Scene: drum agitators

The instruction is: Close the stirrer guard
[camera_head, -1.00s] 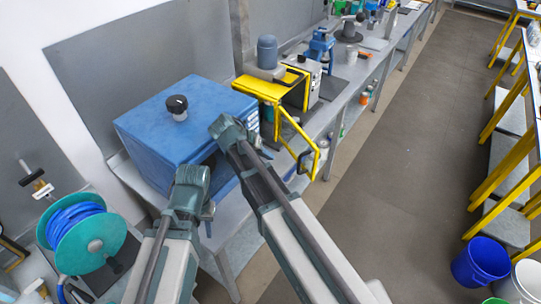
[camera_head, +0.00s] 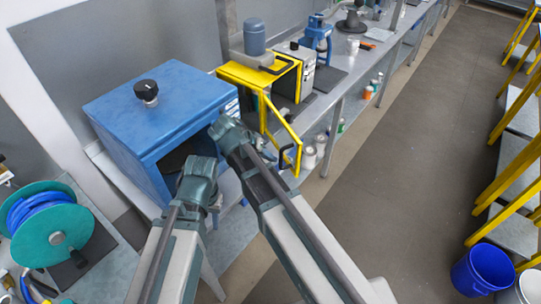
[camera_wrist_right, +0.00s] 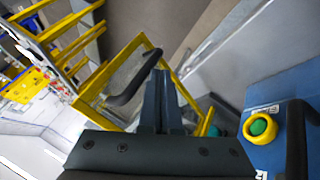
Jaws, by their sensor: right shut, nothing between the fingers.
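The stirrer guard is a yellow frame on the bench. Its open door (camera_head: 268,112) swings out over the bench's front edge, with a black handle (camera_head: 286,158) at its outer end. In the right wrist view the yellow door (camera_wrist_right: 92,92) and its black handle (camera_wrist_right: 133,88) lie just left of my right gripper (camera_wrist_right: 163,75). That gripper is shut and empty; I cannot tell if it touches the handle. In the head view its fingers are hidden behind my right wrist. My left gripper (camera_head: 205,188) is in front of the blue cabinet, its fingers mostly hidden.
A blue cabinet (camera_head: 120,115) with an open front stands left of the guard. A grey-blue motor (camera_head: 254,37) sits above the guard. A teal hose reel (camera_head: 52,235) is at left. A blue bucket (camera_head: 480,270) stands at right. The aisle floor (camera_head: 400,190) is clear.

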